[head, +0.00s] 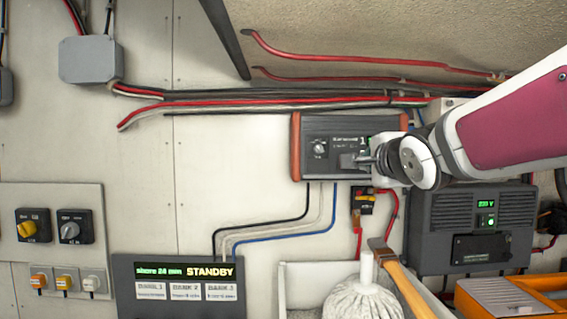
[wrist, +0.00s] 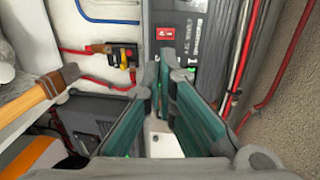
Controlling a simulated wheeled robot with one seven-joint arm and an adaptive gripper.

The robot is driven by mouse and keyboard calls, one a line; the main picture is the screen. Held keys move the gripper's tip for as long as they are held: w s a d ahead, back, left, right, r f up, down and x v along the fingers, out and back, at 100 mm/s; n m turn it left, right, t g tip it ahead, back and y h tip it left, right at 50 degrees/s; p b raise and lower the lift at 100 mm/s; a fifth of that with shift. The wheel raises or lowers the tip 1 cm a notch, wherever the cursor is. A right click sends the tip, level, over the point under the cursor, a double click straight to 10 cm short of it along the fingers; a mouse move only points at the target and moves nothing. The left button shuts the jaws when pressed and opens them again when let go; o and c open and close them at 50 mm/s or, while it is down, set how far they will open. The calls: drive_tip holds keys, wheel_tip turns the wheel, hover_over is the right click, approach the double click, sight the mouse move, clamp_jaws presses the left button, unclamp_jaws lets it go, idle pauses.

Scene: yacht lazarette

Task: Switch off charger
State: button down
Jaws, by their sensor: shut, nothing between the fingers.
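A dark grey box with orange ends (head: 320,130) is fixed to the wall and has a round knob (head: 319,147) on its face; its small lettering is not readable, so I cannot tell whether it is the charger. My gripper (head: 352,161) is shut and empty in front of its right part, hiding some of the face. In the wrist view the closed fingertips (wrist: 160,62) point at the dark box (wrist: 180,18), just below a red switch (wrist: 165,33). I cannot tell whether they touch it. Another dark unit (head: 450,215) shows a lit green 230 V display.
A display panel (head: 180,270) reads STANDBY. A red-and-yellow switch (head: 364,199) with cables sits below the box. An orange case (head: 495,297) is at lower right. Cables run along the wall.

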drive_tip(key=shift+w+r, duration=0.15)
drive_tip(key=shift+w, duration=0.25)
drive_tip(key=shift+w, duration=0.1)
drive_tip(key=w+f+b, duration=0.1)
drive_tip(key=w+b, duration=0.4)
drive_tip(key=w, duration=0.8)
drive_tip(key=shift+w+f, duration=0.4)
drive_tip(key=shift+b, duration=0.4)
drive_tip(key=t+b, duration=0.1)
drive_tip(key=b, duration=0.1)
drive_tip(key=t+b, duration=0.1)
drive_tip(key=b, duration=0.2)
drive_tip(key=shift+w+f, duration=0.25)
drive_tip(key=shift+w, duration=0.1)
